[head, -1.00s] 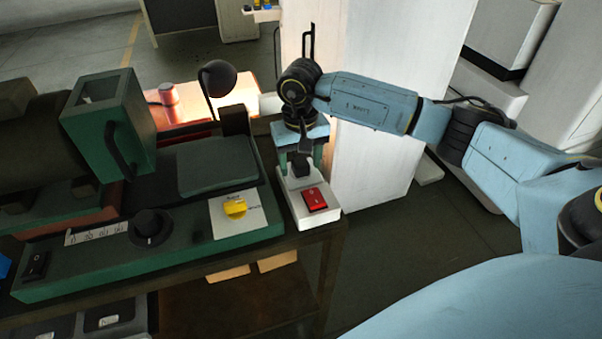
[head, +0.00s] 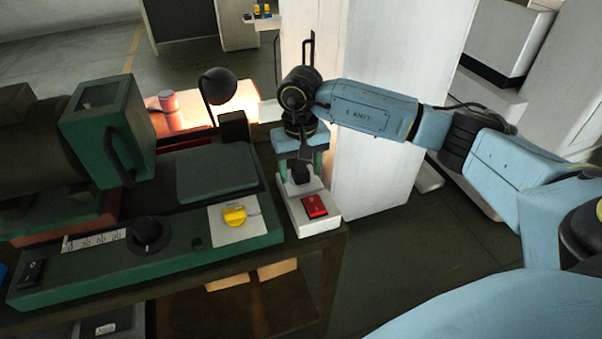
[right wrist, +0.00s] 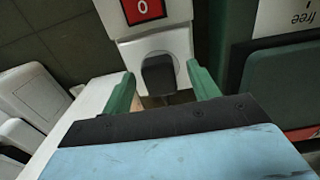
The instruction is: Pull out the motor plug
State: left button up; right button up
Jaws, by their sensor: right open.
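The motor plug is a black block (head: 301,174) seated in a white socket box (head: 325,225) with a red switch (head: 314,206), at the right end of the green machine. In the right wrist view the plug (right wrist: 158,75) stands in the round recess of the box. My right gripper (head: 300,168) reaches down over the plug from behind. Its green fingers are open, one on each side of the plug, with a visible gap to each in the right wrist view (right wrist: 160,73). My left gripper is out of view.
The green machine (head: 150,262) with a yellow knob (head: 234,216) and a black knob (head: 149,234) fills the left. A black lamp (head: 219,85) stands behind. A white cabinet (head: 375,160) stands close behind my right forearm. Open floor lies right of the bench.

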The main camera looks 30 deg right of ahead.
aim_at(300, 168)
dwell(0.7)
grip_shut()
jog(key=shift+r, duration=0.1)
jog(key=shift+r, duration=0.1)
jog(key=shift+r+p, duration=1.15)
jog(key=shift+r, duration=1.7)
